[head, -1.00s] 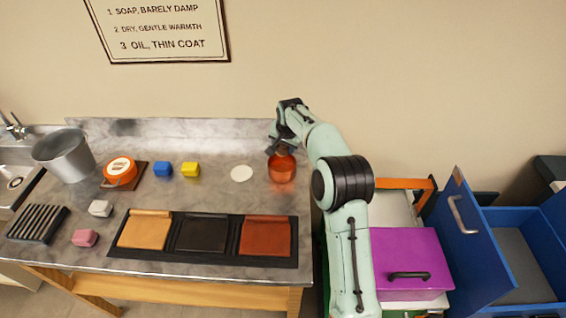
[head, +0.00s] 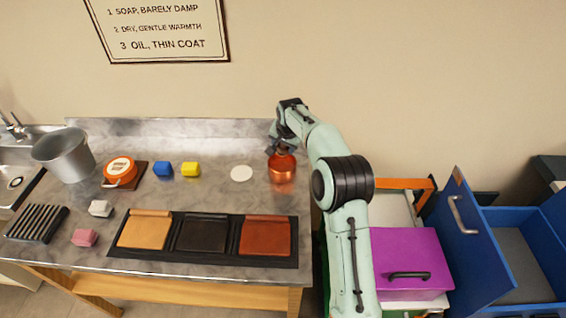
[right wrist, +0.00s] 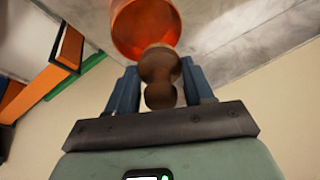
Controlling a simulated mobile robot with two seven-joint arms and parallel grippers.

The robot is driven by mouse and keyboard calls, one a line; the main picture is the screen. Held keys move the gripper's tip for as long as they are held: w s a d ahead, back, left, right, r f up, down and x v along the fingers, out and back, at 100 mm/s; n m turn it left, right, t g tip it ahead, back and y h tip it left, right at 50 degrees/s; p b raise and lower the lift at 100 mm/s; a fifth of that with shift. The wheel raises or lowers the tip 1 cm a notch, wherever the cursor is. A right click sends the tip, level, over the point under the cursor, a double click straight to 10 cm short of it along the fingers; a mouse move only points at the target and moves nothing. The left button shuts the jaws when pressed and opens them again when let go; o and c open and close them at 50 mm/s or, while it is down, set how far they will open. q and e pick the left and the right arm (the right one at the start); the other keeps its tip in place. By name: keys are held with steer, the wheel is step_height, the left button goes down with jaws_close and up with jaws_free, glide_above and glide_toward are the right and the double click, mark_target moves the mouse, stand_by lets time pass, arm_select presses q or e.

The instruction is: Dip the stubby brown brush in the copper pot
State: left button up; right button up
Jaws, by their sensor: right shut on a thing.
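The copper pot (head: 282,174) stands at the right end of the grey worktop. My right gripper (head: 278,147) is right over its mouth, with the arm reaching in from the right. In the right wrist view the blue fingers (right wrist: 160,85) are shut on the stubby brown brush (right wrist: 160,70), one on each side of its rounded handle. The brush's far end overlaps the mouth of the orange-shining pot (right wrist: 128,28); how deep it reaches is hidden. In the head view the brush is hidden by the gripper. My left gripper is out of view.
A white disc (head: 241,174) lies left of the pot. A black tray (head: 115,248) with leather pieces lies in front. The wall is close behind.

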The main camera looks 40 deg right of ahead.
stand_by(0.3)
step_height(320, 180, up, 2)
steer(key=shift+r+p, duration=0.1)
steer(key=shift+p, duration=0.3)
steer(key=shift+w+r, duration=0.15)
steer(key=shift+r, duration=0.7)
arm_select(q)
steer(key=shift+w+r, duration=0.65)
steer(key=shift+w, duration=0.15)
arm_select(e)
steer(key=shift+s+r, duration=0.1)
steer(key=shift+s, duration=0.1)
